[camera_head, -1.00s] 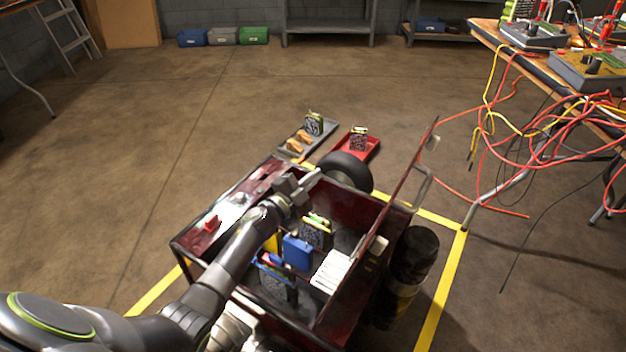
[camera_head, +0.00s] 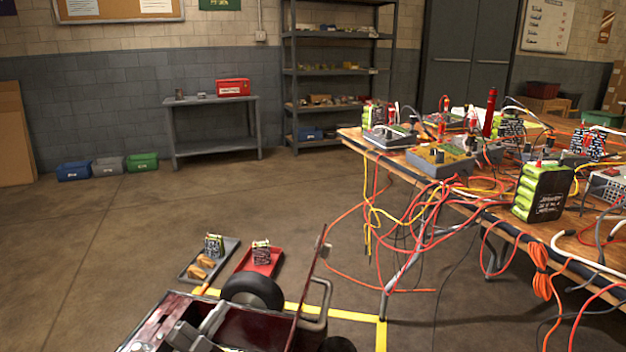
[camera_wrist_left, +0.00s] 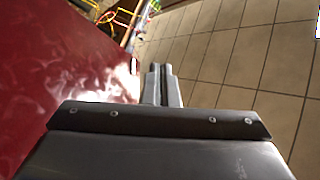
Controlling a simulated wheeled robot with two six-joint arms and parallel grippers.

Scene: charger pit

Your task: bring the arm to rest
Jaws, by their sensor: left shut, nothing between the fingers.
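My left gripper (camera_head: 215,318) shows at the bottom edge of the head view, over the left part of the dark red cart (camera_head: 270,328), just left of its black wheel (camera_head: 252,291). In the wrist view its two grey fingers (camera_wrist_left: 162,84) are closed together with nothing between them. A glossy red surface (camera_wrist_left: 60,75) fills the left of that view, beside the fingers, and tiled floor lies to the right. Most of the left arm and most of the cart are cut off below the head view. My right gripper is not in view.
A grey tray (camera_head: 190,274) and a red tray (camera_head: 275,268), each with a battery pack, lie on the floor beyond the cart. A cluttered bench (camera_head: 350,138) stands at right, with cables (camera_head: 372,205) hanging to the floor. Open floor (camera_head: 100,250) lies at left.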

